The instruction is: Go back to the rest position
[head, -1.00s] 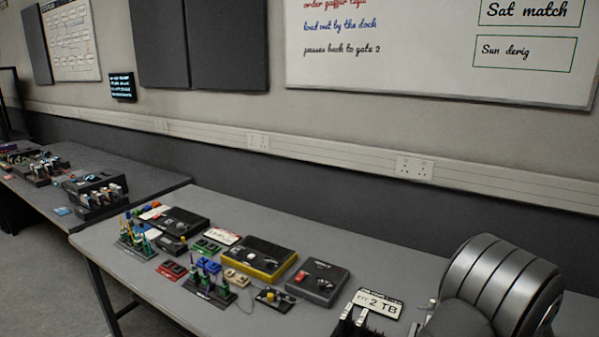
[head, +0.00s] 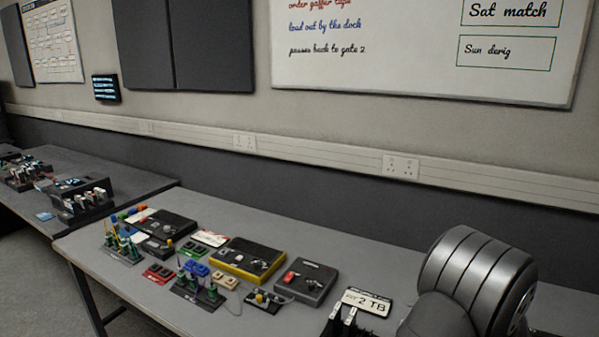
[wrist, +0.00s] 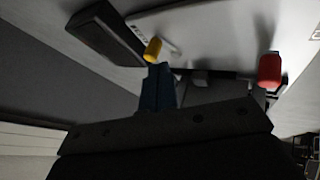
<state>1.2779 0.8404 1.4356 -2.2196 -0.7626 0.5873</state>
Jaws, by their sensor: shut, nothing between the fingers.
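My gripper (head: 343,318) shows at the bottom edge of the head view, over the front of the near table. Its two pale fingertips are close together and hold nothing I can see. Just behind it is a white card reading 2 TB (head: 368,302). My thick grey arm link bulks at the lower right. In the wrist view, the dark gripper body fills the bottom. A yellow-tipped piece (wrist: 153,50) and a red rounded piece (wrist: 270,70) appear beyond it; I cannot tell what they are.
The near table (head: 400,270) holds a yellow-edged black box (head: 247,260), a dark grey box with a red button (head: 305,282), a rack with green pieces (head: 200,292) and several small coloured blocks. A second table (head: 140,183) stands left. The near table's back strip is clear.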

